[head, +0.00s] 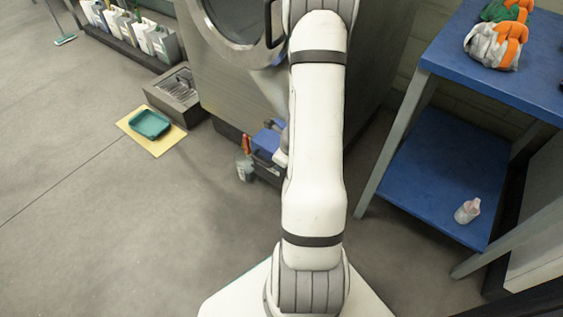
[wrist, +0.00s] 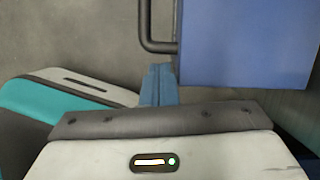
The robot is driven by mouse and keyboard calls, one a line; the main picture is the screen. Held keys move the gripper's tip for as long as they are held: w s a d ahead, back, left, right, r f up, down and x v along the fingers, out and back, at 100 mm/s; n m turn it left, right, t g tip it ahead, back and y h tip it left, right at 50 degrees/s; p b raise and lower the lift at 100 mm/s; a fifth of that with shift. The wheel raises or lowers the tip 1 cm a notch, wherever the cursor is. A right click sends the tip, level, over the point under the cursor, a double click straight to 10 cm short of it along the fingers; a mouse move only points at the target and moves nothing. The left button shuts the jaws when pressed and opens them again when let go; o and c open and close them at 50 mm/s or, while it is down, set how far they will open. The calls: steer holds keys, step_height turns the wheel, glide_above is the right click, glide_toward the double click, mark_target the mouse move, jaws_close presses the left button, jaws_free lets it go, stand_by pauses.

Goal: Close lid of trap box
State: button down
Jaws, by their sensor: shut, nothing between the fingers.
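A dark box with a blue lid (head: 268,140), which looks like the trap box, stands on the floor against the base of the big steel machine. My arm hides its right side in the head view, and I cannot tell the lid's angle there. In the wrist view a flat blue panel (wrist: 250,45), likely this lid, fills the upper right. A dark bent handle (wrist: 145,25) shows at its left edge. My gripper (wrist: 160,72) is shut and empty, its blue fingertips close to the panel's lower left corner. I cannot tell whether they touch it. In the head view my gripper is mostly hidden.
A bottle with a red top (head: 244,160) stands left of the box. A teal tray (head: 149,124) lies on a yellow mat (head: 158,149), near a low metal trough (head: 180,88). A blue shelf table (head: 430,190) stands right.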

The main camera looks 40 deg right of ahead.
steer(key=s+d+r+p, duration=0.1)
steer(key=s+r+p, duration=0.5)
steer(key=r, duration=0.4)
steer(key=shift+d+p, duration=0.35)
steer(key=shift+p, duration=0.15)
steer(key=shift+w+r, duration=0.1)
steer(key=shift+r, duration=0.05)
steer(key=w+a+r+n+p, duration=0.1)
steer(key=a+r+n+p, duration=0.35)
steer(key=r, duration=0.45)
steer(key=w+a+r+n+y+p, duration=0.1)
steer(key=a+r+n+p, duration=0.35)
steer(key=r, duration=0.45)
steer(key=w+a+r+n+p, duration=0.1)
steer(key=a+r+n+p, duration=0.4)
steer(key=r, duration=0.4)
steer(key=s+a+r+n+p, duration=0.2)
steer(key=s+r+n+p, duration=0.1)
steer(key=r, duration=0.5)
steer(key=s+a+r+n+h+p, duration=0.1)
steer(key=s+a+r+n+p, duration=0.1)
steer(key=r+n+p, duration=0.3)
steer(key=s+a+r+n+h+p, duration=0.1)
steer(key=s+a+r+n+p, duration=0.2)
steer(key=r+n, duration=0.6)
step_height(320, 180, up, 3)
steer(key=shift+s+r+g+p, duration=0.1)
steer(key=shift+s+g+p, duration=0.2)
steer(key=shift+s+p, duration=0.55)
